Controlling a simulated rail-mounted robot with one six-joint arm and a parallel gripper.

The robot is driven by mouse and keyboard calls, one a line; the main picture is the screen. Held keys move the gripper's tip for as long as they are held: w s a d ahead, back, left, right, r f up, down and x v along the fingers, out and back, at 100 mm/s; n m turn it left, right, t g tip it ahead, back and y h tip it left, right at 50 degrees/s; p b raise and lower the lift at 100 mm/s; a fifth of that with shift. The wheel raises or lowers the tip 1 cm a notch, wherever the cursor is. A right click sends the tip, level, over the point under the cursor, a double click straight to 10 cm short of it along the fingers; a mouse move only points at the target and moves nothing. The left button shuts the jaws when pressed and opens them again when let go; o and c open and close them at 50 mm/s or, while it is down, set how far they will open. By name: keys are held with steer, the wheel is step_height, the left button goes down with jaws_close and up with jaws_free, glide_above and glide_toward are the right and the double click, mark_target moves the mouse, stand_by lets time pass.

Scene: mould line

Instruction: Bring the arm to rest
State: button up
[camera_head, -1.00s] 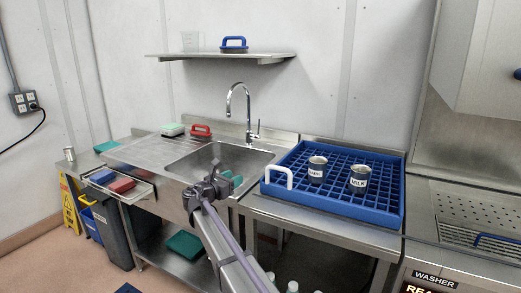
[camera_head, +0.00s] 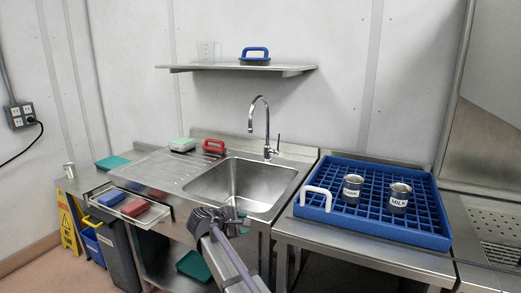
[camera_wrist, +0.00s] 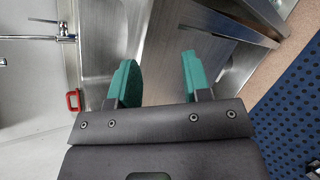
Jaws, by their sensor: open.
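My gripper (camera_head: 226,220) is in front of the sink's front edge in the head view, with my arm coming up from the bottom. In the wrist view its two green fingers (camera_wrist: 155,82) stand wide apart with nothing between them. The steel sink (camera_head: 240,184) lies just behind it in the head view. In the wrist view the counter's steel front lies beyond the fingers.
A blue rack (camera_head: 429,213) with two labelled cups, one marked MILK (camera_head: 398,198), stands on the right counter. A tap (camera_head: 266,125) rises behind the sink. A red-handled brush (camera_head: 213,147) lies on the drainboard.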

steer(key=s+d+m+g+y+p, duration=0.4)
steer(key=s+d+m, duration=0.4)
steer(key=s+d, duration=0.3)
steer(key=s+d+r+m+g+y+p, duration=0.1)
steer(key=s+d+m+g+y+p, duration=0.3)
steer(key=s, duration=1.5)
steer(key=shift+s+d+r+m+y+p, duration=0.25)
steer(key=shift+d+m+p, duration=0.65)
steer(key=shift+d+m, duration=2.3)
